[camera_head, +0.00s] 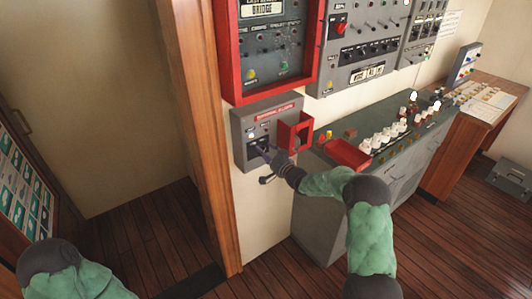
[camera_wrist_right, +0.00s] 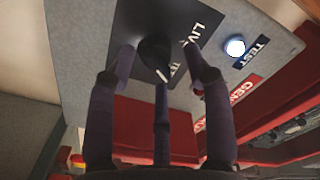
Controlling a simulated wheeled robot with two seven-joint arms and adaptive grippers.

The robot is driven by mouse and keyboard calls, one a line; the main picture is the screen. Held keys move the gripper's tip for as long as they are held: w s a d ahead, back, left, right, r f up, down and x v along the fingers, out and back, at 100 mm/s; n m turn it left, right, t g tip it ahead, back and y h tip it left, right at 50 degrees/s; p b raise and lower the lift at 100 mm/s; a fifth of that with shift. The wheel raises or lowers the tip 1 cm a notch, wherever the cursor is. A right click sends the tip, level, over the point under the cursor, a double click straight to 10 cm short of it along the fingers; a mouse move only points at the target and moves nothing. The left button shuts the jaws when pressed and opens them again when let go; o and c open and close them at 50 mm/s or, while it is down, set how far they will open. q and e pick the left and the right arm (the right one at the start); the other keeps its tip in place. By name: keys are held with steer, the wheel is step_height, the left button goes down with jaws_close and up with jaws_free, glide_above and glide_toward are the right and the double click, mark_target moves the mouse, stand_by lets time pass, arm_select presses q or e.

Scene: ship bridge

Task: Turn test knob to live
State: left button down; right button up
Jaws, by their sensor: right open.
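The grey general alarm panel (camera_head: 240,125) is on the wall below the red-framed board. Its black round knob (camera_wrist_right: 153,50) shows in the wrist view on a black plate lettered LIVE and TEST. The knob's white mark (camera_wrist_right: 162,75) is at its lower edge in that view, near the partly hidden TEST lettering. My right gripper (camera_head: 260,151) is at the panel. In the wrist view its dark fingers (camera_wrist_right: 158,66) are open and spread around the knob; contact cannot be told. The head view hides most of the knob. My left gripper is out of view.
A lit white button (camera_wrist_right: 235,47) sits beside another TEST label. A red open box (camera_head: 294,130) juts from the panel's right side. A grey console (camera_head: 330,205) with levers and a red tray (camera_head: 348,154) stands to the right. A wooden post (camera_head: 210,150) is left.

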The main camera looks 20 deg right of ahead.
jaws_close()
steer(key=shift+r, duration=0.1)
